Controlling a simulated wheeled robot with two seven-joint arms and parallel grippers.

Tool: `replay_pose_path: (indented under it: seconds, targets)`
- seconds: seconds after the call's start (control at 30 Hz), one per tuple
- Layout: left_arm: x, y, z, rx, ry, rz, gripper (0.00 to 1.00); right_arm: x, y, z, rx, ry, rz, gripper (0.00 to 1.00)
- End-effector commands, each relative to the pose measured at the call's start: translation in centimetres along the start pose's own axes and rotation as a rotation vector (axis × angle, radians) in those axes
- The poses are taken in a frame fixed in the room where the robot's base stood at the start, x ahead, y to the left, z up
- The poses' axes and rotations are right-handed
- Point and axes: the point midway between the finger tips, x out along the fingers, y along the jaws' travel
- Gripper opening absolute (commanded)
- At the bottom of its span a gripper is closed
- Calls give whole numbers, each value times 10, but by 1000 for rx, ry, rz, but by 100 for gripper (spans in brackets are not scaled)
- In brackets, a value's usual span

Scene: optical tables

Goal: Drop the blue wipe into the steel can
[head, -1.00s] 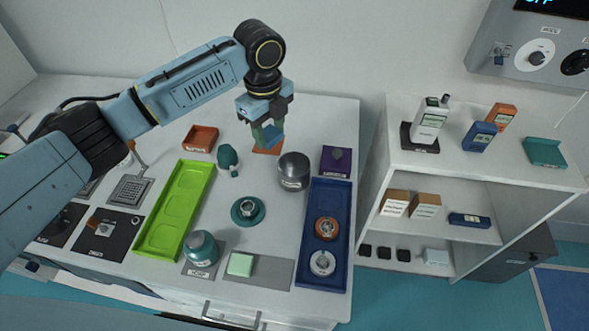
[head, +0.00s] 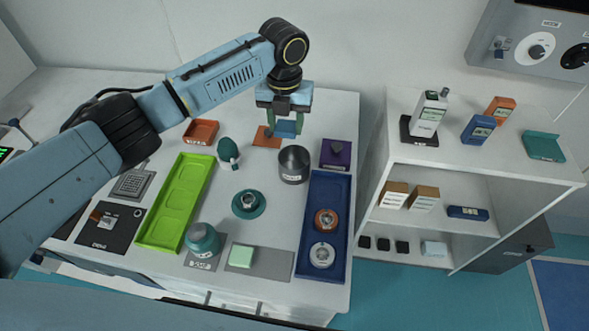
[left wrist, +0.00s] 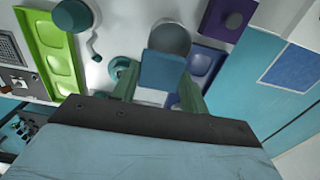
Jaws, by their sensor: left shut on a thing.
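The blue wipe (head: 286,128) is between the green fingers of my left gripper (head: 286,126), above the table just behind the steel can. My left gripper is shut on it. In the left wrist view the wipe (left wrist: 163,72) hangs between the fingertips and overlaps the near edge of the can. The steel can (head: 294,165) stands upright on the table; it also shows in the left wrist view (left wrist: 170,38), with its inside mostly in view as a grey round. My right gripper is not in view.
An orange mat (head: 266,138) lies left of the wipe. A purple block (head: 336,155) and a blue tray (head: 312,262) are right of the can. A dark green bottle (head: 228,150) and a lime tray (head: 152,232) are left. White shelves (head: 470,185) stand at the right.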

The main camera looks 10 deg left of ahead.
Motion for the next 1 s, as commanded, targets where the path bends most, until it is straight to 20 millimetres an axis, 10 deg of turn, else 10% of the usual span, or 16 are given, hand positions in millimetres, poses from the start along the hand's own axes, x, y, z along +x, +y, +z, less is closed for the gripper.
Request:
replay_pose_path:
  seconds: [0.3, 0.67, 0.7, 1.0]
  targets:
    - [39, 0, 0, -1, 0, 0, 23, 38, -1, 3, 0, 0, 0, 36]
    - [41, 0, 0, -1, 0, 0, 23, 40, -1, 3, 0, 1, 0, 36]
    - [41, 0, 0, -2, 0, 0, 48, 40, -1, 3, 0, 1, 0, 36]
    - [41, 0, 0, -2, 0, 0, 69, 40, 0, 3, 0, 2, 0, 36]
